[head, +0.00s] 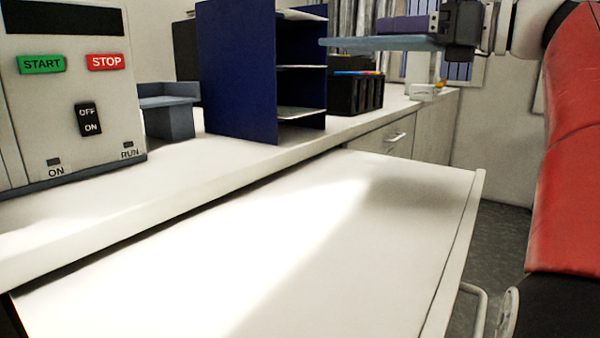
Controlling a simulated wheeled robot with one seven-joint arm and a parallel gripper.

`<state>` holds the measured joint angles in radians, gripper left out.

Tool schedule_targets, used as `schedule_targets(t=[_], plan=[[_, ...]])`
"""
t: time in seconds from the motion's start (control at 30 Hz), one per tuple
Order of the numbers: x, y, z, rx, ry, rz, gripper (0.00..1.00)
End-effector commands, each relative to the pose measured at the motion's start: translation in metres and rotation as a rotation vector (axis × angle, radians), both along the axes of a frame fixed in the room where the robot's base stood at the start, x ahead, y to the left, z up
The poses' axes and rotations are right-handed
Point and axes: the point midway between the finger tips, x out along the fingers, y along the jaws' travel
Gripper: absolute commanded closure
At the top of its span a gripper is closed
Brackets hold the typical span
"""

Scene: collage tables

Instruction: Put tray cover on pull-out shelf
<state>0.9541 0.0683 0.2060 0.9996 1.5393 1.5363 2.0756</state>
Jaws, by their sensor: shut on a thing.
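The tray cover (370,43) looks like a flat, pale blue plate and is held level in the air at the upper right. My gripper (447,38) is shut on its right end; the grip itself is small and partly hidden. A purple block-like part (402,25) shows just above the plate, and I cannot tell whether it belongs to the cover. The pull-out shelf (290,235) is a wide white surface extended from below the counter. It is bare, and the cover is above and beyond its far end, apart from it.
A white counter (175,170) runs behind the shelf. On it stand a machine with START and STOP buttons (70,85), a blue shelf unit (240,70) and a black organizer (355,93). A red padded chair (568,150) is at the right.

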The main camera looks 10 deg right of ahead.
Motion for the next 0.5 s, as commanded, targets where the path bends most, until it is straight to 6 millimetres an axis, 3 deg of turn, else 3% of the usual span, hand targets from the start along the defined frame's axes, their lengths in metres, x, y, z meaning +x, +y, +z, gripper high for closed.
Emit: schedule_targets(t=[0.17, 0.27, 0.5], plan=[[0.0, 0.0, -0.009, 0.002, 0.002, 0.0, 0.53], [0.0, 0.0, -0.026, 0.004, 0.004, -0.001, 0.53], [0.0, -0.001, -0.09, 0.003, 0.003, -0.003, 0.53]])
